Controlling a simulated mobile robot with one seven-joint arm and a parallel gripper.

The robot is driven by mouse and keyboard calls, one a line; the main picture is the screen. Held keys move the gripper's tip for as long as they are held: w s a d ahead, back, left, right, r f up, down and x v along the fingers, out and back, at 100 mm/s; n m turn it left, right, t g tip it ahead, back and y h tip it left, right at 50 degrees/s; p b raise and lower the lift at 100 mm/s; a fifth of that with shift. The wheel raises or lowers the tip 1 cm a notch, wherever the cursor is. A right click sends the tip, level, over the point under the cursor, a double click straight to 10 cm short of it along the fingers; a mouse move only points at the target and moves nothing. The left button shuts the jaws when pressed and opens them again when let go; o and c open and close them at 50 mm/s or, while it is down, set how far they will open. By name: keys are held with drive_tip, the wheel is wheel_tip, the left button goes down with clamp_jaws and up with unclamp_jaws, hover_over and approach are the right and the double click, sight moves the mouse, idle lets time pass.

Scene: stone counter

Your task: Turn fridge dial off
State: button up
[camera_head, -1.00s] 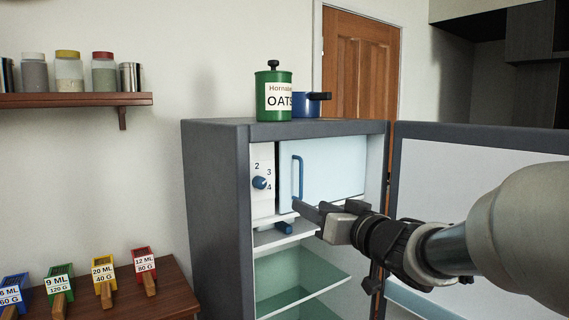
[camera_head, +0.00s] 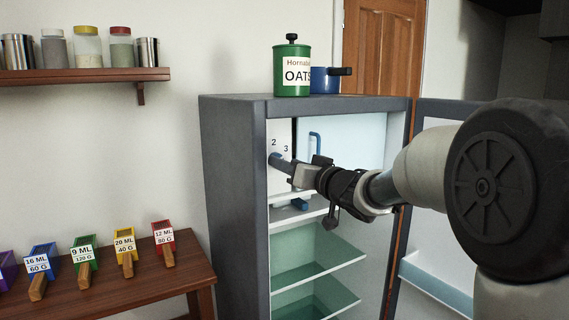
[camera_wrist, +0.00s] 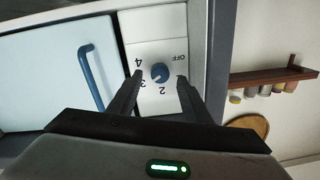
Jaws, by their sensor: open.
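The fridge (camera_head: 232,180) stands with its door (camera_head: 436,280) open to the right. Inside at the upper left is a white dial panel with numbers and OFF. The round blue dial knob (camera_wrist: 160,72) is on this panel in the wrist view; its pointer direction is too small to read surely. My gripper (camera_wrist: 159,80) is open, its two dark fingers on either side of the knob in the picture. I cannot tell whether they touch it. In the head view my gripper (camera_head: 284,161) reaches into the fridge at the panel and partly hides the knob.
A pale inner compartment door with a blue handle (camera_wrist: 92,78) is beside the panel. Glass shelves (camera_head: 320,257) lie below. A green oats tin (camera_head: 292,70) and a blue pot (camera_head: 322,80) stand on top of the fridge. A wooden table (camera_head: 140,285) holds several coloured scoops.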

drive_tip(key=shift+x, duration=1.55)
drive_tip(key=shift+c, duration=0.3)
drive_tip(key=c, duration=1)
drive_tip(key=shift+n, duration=0.3)
drive_tip(key=n+h+b, duration=0.1)
drive_tip(key=n+b, duration=0.8)
drive_tip(key=n, duration=1.3)
drive_tip(key=shift+a+n+b, duration=0.1)
drive_tip(key=shift+n+b, duration=0.25)
drive_tip(key=shift+n, duration=0.05)
